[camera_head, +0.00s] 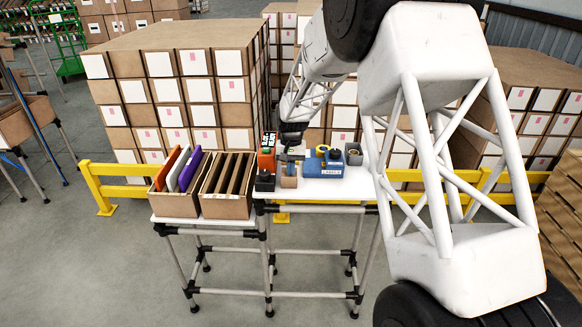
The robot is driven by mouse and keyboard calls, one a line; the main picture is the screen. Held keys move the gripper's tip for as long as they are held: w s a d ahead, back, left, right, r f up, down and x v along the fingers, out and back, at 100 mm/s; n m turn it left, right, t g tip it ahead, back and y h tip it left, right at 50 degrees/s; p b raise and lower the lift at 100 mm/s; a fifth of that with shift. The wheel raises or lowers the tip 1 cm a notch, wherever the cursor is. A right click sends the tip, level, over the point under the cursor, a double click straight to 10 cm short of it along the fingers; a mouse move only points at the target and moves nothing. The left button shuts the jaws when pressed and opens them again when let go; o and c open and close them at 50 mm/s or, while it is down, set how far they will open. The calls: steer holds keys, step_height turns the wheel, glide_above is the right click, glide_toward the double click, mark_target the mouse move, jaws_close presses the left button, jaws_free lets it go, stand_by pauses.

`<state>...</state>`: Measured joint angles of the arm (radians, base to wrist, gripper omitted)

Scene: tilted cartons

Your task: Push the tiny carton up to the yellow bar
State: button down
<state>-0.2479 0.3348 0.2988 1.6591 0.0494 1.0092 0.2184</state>
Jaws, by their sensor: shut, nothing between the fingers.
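A small brown box-like item (289,180), which may be the tiny carton, sits on the white tabletop between a black item and a blue bin. It is too small in the picture to be sure. My gripper (291,154) points down just behind and above it, shut with nothing held; whether it touches anything I cannot tell. A yellow rail (125,170) runs behind the table, low above the floor, and shows again to the right. I cannot tell whether it is the yellow bar of the task, and no other bar shows clearly on the tabletop.
An orange box (267,158) and a black item (265,182) stand left of my gripper. A blue bin (322,166) and a grey cup (353,155) stand right. Two open cartons (227,207) with upright boards fill the lower left shelf. Large carton stacks stand behind.

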steer(key=shift+s+f, duration=0.15)
steer(key=shift+f, duration=0.45)
steer(key=shift+w+f, duration=0.15)
steer(key=shift+w, duration=0.4)
steer(key=w, duration=0.7)
steer(key=shift+w+d+f, duration=0.1)
steer(key=shift+w, duration=0.2)
steer(key=shift+w+r, duration=0.15)
steer(key=shift+r, duration=0.85)
steer(key=shift+r, duration=0.15)
steer(key=shift+r, duration=0.15)
steer(key=shift+w+r, duration=0.1)
steer(key=shift+w, duration=5.9)
